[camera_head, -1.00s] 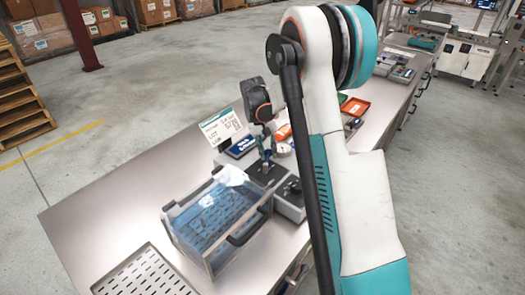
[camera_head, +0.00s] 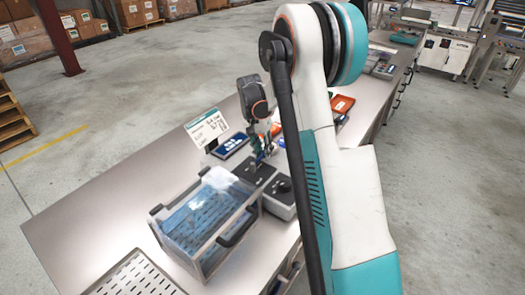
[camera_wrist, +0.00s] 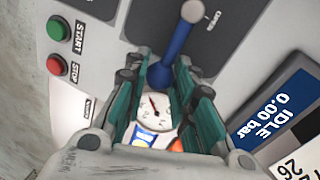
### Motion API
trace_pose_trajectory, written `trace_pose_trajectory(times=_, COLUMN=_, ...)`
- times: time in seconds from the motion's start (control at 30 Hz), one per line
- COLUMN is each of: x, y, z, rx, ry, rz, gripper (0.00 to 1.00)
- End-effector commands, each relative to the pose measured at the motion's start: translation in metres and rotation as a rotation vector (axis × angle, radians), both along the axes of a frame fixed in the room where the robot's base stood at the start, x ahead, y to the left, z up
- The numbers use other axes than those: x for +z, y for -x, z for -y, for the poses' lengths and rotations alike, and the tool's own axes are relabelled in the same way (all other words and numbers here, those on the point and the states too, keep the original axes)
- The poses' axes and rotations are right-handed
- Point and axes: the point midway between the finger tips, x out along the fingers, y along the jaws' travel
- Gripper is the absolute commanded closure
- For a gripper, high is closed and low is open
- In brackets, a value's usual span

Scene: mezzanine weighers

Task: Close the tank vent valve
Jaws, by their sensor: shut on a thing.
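The valve has a blue lever (camera_wrist: 176,48) with a grey round end, seen in the wrist view beside a dark plate lettered OPEN. My gripper (camera_wrist: 160,78) has its green-padded fingers on either side of the lever's lower end and is shut on it. The lever leans up and right in that view. In the head view my gripper (camera_head: 262,157) is low over the dark panel of the grey control unit (camera_head: 283,211), behind the clear tank (camera_head: 212,262). The lever is too small to make out there.
A white sign (camera_head: 207,127) stands behind the tank. The steel table's left part (camera_head: 95,215) is clear.

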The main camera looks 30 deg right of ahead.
Motion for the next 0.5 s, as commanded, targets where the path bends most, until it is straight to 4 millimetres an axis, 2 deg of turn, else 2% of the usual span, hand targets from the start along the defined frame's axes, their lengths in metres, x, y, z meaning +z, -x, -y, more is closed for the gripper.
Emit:
trace_pose_trajectory(times=0.3, x=-0.0003, y=0.0015, z=-0.0005, rx=-0.002, ry=-0.002, rz=-0.004, gripper=1.0)
trace_pose_trajectory(times=0.33, x=-0.0003, y=0.0015, z=-0.0005, rx=-0.002, ry=-0.002, rz=-0.004, gripper=0.74)
trace_pose_trajectory(times=0.4, x=-0.0003, y=0.0015, z=-0.0006, rx=-0.002, ry=-0.002, rz=-0.004, gripper=0.58)
trace_pose_trajectory(times=0.5, x=-0.0002, y=0.0013, z=-0.0004, rx=-0.002, ry=-0.001, rz=-0.003, gripper=0.55)
